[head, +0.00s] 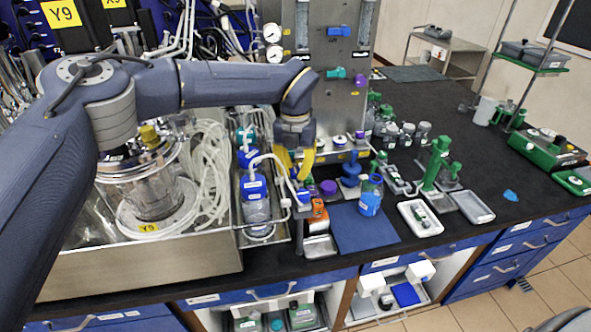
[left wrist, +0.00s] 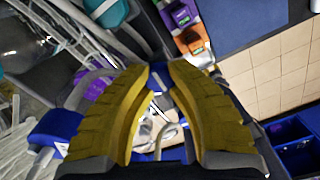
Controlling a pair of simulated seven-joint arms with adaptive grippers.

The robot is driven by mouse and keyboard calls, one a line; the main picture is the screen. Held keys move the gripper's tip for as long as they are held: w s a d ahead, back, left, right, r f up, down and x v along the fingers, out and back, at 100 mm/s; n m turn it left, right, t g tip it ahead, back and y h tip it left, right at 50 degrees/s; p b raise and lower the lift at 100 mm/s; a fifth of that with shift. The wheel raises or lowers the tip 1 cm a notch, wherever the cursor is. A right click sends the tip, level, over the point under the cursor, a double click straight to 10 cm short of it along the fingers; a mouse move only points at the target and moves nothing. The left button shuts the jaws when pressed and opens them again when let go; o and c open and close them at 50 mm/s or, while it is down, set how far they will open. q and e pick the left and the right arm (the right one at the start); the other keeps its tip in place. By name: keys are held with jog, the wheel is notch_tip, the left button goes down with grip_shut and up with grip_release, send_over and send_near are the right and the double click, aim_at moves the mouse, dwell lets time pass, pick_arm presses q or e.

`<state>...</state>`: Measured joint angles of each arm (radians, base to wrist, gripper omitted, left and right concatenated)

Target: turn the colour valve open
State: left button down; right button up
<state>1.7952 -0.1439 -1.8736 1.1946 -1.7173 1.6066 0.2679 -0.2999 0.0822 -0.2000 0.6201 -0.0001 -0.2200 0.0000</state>
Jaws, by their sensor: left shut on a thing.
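My left gripper (head: 295,165), with yellow fingers, reaches down at the middle of the bench, beside the blue-capped bottles. In the left wrist view its fingers (left wrist: 158,72) are shut on a small blue handle (left wrist: 158,77), which I take to be the colour valve's handle. Only a little of the handle shows between the fingertips, so how far it is turned cannot be told. White tubing runs close to the fingers. My right gripper is not in view.
A blue-capped bottle (head: 256,200) stands just left of the gripper. Purple (left wrist: 180,14) and orange (left wrist: 192,40) blocks lie close by. A blue mat (head: 362,230) is to the right, with a blue bottle (head: 370,196) at its edge. A steel tray with coiled tubing (head: 208,180) fills the left.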

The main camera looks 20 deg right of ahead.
aim_at(294, 172)
pick_arm(q)
jog(key=shift+s+a+f+n, duration=0.15)
jog(key=shift+s+f+n, duration=0.1)
jog(key=shift+n, duration=0.15)
jog(key=c, duration=1.3)
grip_release()
jog(key=shift+a+r, duration=0.15)
jog(key=shift+c, duration=0.2)
jog(key=shift+o, duration=1.2)
notch_tip(294, 172, up, 12)
jog(key=shift+r, duration=0.1)
